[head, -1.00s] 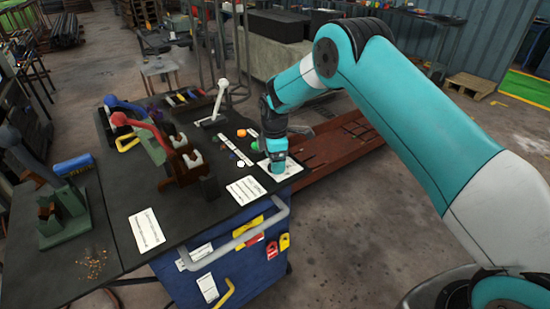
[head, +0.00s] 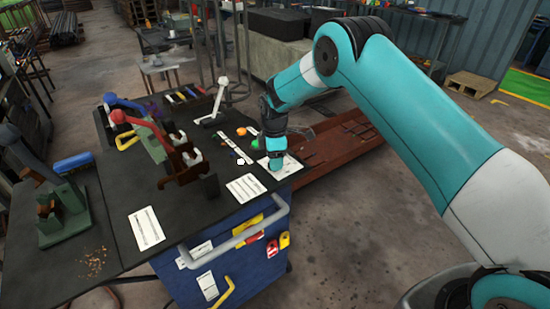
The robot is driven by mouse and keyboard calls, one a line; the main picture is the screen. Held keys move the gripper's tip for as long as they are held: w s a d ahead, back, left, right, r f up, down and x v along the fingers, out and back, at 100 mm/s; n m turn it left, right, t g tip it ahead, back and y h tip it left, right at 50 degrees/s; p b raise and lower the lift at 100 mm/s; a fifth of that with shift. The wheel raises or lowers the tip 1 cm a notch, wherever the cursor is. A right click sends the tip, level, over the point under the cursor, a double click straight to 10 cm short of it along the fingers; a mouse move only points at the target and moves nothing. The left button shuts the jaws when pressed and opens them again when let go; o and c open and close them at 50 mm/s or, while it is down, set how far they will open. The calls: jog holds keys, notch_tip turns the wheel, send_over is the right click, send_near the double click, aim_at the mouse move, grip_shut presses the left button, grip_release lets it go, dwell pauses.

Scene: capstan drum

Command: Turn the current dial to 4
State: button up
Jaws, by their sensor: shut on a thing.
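My gripper (head: 276,160) points down at a white panel (head: 284,171) at the right end of the dark bench top. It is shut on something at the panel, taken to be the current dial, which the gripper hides. The dial's scale and pointer cannot be read from here.
An orange button and a green button (head: 255,144) sit just behind and left of my gripper. A white-handled lever (head: 220,98) stands farther back. A red-handled lever (head: 119,117) and a blue-handled one are at left. White cards (head: 245,187) lie on the bench (head: 200,212). A grey rail (head: 240,238) runs along the front.

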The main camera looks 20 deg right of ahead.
jog(key=m+b, duration=0.1)
jog(key=m, duration=0.6)
jog(key=shift+m+b, duration=0.3)
jog(key=shift+m, duration=0.1)
jog(key=m, duration=0.7)
jog(key=shift+b, duration=0.35)
jog(key=m, duration=0.5)
jog(key=shift+m, duration=0.3)
jog(key=m, duration=0.5)
jog(key=shift+w+r+m, duration=0.1)
jog(key=shift+m, duration=0.2)
jog(key=o, duration=0.9)
jog(key=shift+o, duration=0.2)
